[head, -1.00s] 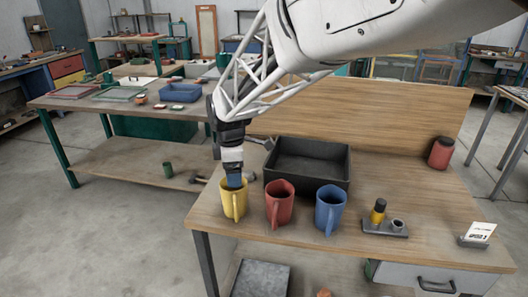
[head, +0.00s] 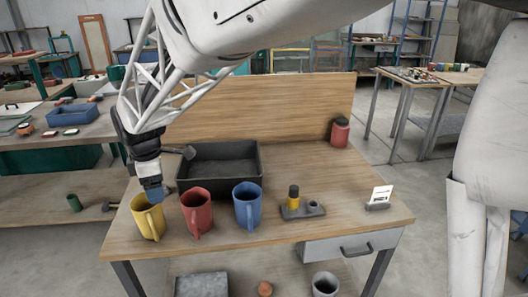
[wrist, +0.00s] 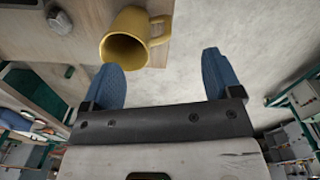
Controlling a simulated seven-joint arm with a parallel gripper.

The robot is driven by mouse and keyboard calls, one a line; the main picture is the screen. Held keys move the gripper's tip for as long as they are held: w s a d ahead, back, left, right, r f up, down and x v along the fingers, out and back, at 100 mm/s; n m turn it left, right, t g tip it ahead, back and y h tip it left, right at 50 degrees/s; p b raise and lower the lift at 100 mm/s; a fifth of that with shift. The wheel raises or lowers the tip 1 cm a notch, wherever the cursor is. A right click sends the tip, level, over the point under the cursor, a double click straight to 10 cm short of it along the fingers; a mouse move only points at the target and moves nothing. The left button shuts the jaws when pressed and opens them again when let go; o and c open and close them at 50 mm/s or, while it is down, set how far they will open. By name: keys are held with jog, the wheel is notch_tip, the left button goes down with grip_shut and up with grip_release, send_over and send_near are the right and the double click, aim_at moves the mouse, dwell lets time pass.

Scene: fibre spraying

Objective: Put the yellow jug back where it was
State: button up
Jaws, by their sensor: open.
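The yellow jug (head: 149,221) stands upright on the wooden table near its front left corner, left of the red jug (head: 196,213) and the blue jug (head: 247,207). My gripper (head: 153,193) points down at the yellow jug's rim, its blue fingers overlapping the back of the rim in the head view. In the wrist view my gripper (wrist: 160,68) has its two blue fingers wide apart with nothing between them. The yellow jug (wrist: 129,24) shows there beyond the fingertips, its mouth towards the camera and its handle to the right.
A black tray (head: 218,188) stands behind the jugs. A grey holder with a yellow, dark-topped piece (head: 293,197) is right of the blue jug. A white card (head: 381,194) and a red canister (head: 340,132) are farther right. The table's right part has bare room.

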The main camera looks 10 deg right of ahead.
jog(key=s+d+r+m, duration=0.2)
jog(key=s+d+m, duration=0.1)
jog(key=d, duration=0.5)
jog(key=s+d+r+m+t, duration=0.1)
jog(key=s+d+r+m, duration=0.2)
jog(key=d, duration=0.4)
jog(key=s+d+m, duration=0.4)
jog(key=d, duration=0.4)
jog(key=s+d+f+m+t, duration=0.1)
jog(key=s+d+f+m, duration=0.1)
jog(key=s+d+m, duration=0.9)
jog(key=s+d, duration=0.2)
jog(key=s, duration=0.3)
jog(key=shift+d, duration=0.35)
